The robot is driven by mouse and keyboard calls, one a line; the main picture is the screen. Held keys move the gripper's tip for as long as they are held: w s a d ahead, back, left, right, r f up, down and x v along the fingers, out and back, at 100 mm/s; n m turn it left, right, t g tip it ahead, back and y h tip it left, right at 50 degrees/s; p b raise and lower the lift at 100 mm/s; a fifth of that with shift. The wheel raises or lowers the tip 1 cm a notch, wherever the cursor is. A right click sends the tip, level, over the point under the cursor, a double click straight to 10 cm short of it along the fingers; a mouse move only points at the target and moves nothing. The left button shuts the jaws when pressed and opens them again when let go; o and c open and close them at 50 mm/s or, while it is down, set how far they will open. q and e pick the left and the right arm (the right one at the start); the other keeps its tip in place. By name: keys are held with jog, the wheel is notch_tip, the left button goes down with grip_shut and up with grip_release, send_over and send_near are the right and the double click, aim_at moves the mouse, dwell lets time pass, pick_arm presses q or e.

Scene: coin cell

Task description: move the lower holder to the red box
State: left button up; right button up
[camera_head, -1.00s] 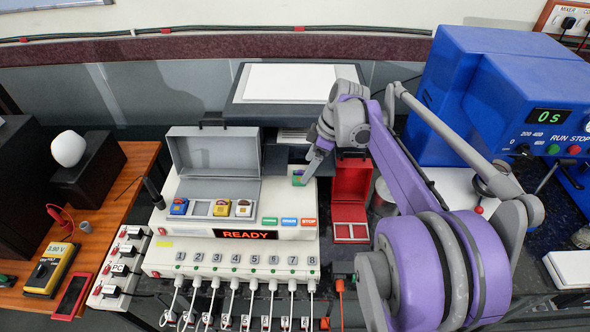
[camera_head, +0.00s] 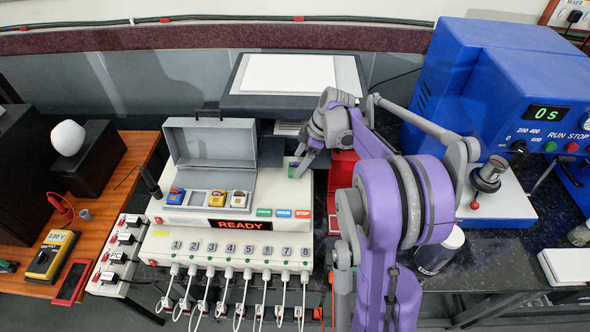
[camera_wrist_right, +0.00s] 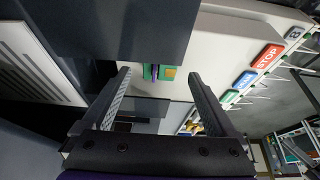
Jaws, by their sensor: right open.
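A green holder (camera_head: 294,168) with a purple part sits on the right side of the white machine, beside the grey case. In the wrist view it (camera_wrist_right: 149,72) appears between my open fingertips; I cannot tell whether they touch it. My right gripper (camera_head: 303,170) is open and empty, pointing down at this holder. Blue (camera_head: 176,196), yellow (camera_head: 215,198) and white (camera_head: 238,199) holders sit in a row in the open grey case. My left gripper is not in view.
The grey case (camera_head: 212,150) has its lid raised. The machine's display (camera_head: 238,224) reads READY, with several numbered slots and cables in front. A dark scale-like stand (camera_head: 240,100) is behind.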

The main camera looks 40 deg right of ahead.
jog(key=shift+x, duration=1.1)
grip_shut()
jog(key=shift+r, duration=0.15)
